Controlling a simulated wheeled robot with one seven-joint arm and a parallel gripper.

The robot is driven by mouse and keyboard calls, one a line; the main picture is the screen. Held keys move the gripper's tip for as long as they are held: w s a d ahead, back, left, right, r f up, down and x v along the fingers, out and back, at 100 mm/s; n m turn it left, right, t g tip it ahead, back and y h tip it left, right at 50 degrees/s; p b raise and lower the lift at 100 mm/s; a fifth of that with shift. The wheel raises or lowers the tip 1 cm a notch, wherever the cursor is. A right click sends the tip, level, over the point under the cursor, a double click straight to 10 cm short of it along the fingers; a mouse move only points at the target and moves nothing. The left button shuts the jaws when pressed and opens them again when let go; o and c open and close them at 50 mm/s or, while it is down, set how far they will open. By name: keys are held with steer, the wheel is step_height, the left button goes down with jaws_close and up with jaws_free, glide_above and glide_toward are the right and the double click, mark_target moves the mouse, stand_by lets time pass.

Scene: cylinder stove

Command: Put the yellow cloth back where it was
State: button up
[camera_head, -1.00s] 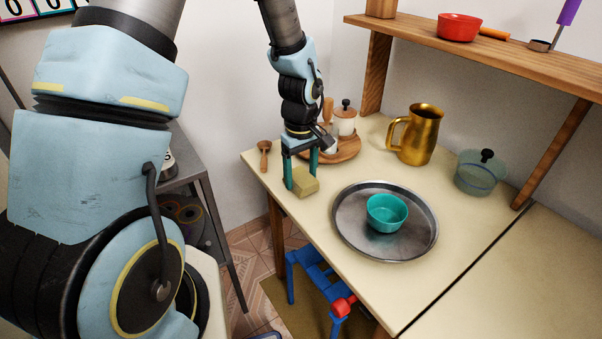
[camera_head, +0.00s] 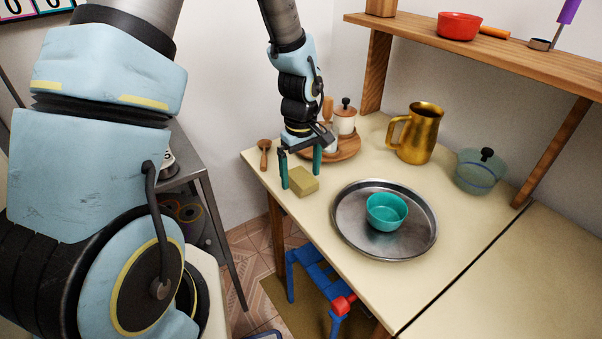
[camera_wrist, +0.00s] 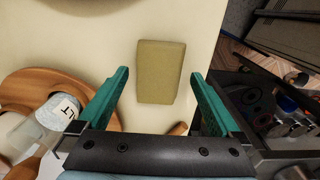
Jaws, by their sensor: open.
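The yellow cloth (camera_head: 302,181) is a small folded block lying flat on the cream table, near its left edge. In the wrist view the cloth (camera_wrist: 161,72) lies ahead of the fingertips, between their lines, with clear space on both sides. My gripper (camera_head: 300,178) is open with its green fingers apart, just behind the cloth and close to the table. In the wrist view my gripper (camera_wrist: 160,76) holds nothing.
A metal tray (camera_head: 344,232) with a teal bowl (camera_head: 387,211) is to the right. A gold pitcher (camera_head: 417,135) stands farther back.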

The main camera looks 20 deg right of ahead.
mark_target(301, 177)
step_height(301, 177, up, 12)
steer(key=s+a+r+m+t, duration=0.1)
steer(key=s+a+m, duration=0.2)
steer(key=a, duration=2.2)
steer(key=shift+m+t, duration=0.3)
steer(key=shift+m, duration=0.4)
steer(key=shift+w, duration=0.1)
step_height(301, 177, up, 2)
steer(key=shift+r+p, duration=0.15)
steer(key=shift+p, duration=0.75)
